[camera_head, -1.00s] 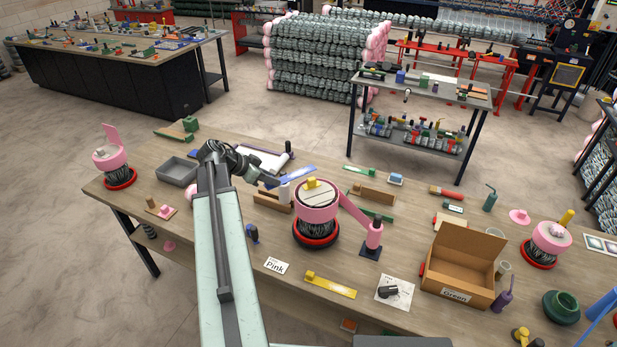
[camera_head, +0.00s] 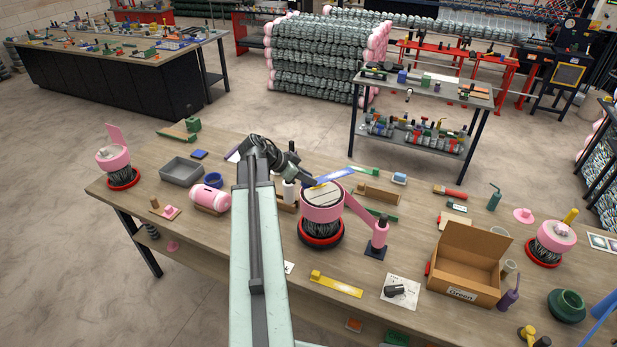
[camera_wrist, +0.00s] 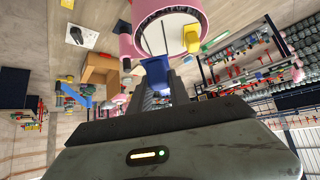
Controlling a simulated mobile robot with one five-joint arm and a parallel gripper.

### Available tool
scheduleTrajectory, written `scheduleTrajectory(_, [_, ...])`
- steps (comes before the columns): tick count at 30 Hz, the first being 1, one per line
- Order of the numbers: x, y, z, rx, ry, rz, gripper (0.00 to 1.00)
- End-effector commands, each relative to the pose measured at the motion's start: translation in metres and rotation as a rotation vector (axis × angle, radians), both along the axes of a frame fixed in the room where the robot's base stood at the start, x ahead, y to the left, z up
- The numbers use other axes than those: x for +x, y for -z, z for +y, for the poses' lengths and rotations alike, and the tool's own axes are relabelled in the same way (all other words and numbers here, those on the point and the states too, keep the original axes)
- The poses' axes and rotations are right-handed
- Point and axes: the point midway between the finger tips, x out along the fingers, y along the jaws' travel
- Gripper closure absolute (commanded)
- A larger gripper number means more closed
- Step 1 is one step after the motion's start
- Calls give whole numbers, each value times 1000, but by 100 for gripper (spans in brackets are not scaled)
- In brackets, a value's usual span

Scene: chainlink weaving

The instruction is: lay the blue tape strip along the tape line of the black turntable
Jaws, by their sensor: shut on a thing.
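A round turntable with a pink wall (camera_head: 322,213), pale lined top (camera_head: 321,195), red ring and dark body stands near the bench middle. I see no all-black turntable. In the wrist view, the blue strip (camera_wrist: 157,72) sticks out from my gripper (camera_wrist: 157,92) beside the pink rim (camera_wrist: 147,10). I cannot tell whether the strip touches the top. A yellow piece (camera_wrist: 193,38) shows at the rim.
A pink arm with a post (camera_head: 379,238) stands right of the turntable. An open cardboard box (camera_head: 465,268) is further right, a yellow strip (camera_head: 337,285) in front. Similar pink units stand at the left (camera_head: 114,160) and right (camera_head: 551,242).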

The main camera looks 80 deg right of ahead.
Motion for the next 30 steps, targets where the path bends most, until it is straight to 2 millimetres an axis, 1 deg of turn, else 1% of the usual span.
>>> scheduleTrajectory(21, [-1,79,0,0,1,0,100])
scheduleTrajectory(25, [-1,86,0,0,1,0,100])
scheduleTrajectory(30, [-2,86,0,0,3,0,100])
